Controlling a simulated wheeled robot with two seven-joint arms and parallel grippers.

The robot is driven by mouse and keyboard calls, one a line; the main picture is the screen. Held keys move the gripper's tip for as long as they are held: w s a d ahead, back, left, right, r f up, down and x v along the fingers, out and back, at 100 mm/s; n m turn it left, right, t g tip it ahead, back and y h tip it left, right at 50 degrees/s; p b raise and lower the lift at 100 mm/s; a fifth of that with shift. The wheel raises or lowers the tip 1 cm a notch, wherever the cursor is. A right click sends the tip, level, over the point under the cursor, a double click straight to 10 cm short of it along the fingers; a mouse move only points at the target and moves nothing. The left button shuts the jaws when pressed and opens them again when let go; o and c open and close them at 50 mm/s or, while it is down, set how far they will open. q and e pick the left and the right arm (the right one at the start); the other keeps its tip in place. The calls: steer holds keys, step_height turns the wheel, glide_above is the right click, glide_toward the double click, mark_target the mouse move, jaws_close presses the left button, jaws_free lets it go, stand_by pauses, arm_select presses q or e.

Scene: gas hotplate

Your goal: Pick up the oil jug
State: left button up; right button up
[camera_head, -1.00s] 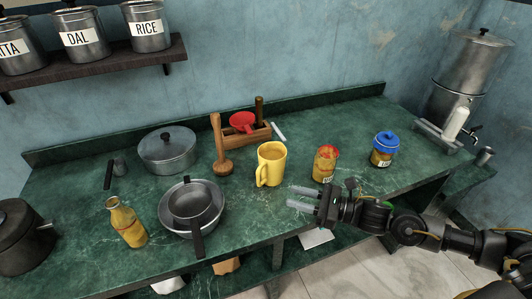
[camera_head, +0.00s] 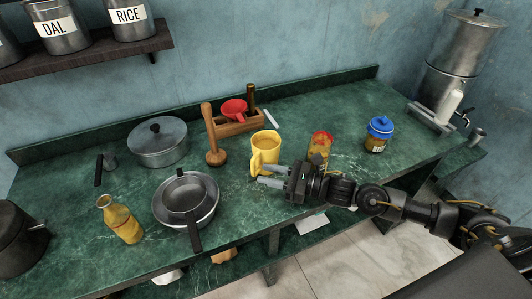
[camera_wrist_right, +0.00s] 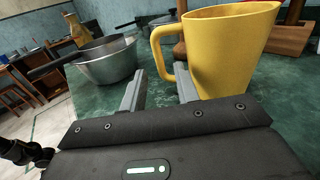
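The yellow jug (camera_head: 265,146) stands upright on the green counter, its handle toward the front left; I take it for the oil jug. In the right wrist view the jug (camera_wrist_right: 228,48) is close, and its handle shows ahead of the gap between my fingers. My right gripper (camera_head: 260,175) is open at the jug's front, low beside the handle. It also shows open in the right wrist view (camera_wrist_right: 159,72). I cannot tell whether a finger touches the jug. A glass bottle of yellow liquid (camera_head: 121,221) stands at the left. My left gripper is not in view.
A red-and-yellow tin (camera_head: 320,145) stands just behind my right wrist. Nested pans (camera_head: 187,198) lie left of the jug. A wooden masher (camera_head: 212,135) and wooden caddy (camera_head: 238,126) stand behind it. A blue-lidded jar (camera_head: 379,134) is at the right.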

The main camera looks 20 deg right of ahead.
mark_target(253, 171)
steer(key=x, duration=0.5)
jaws_close()
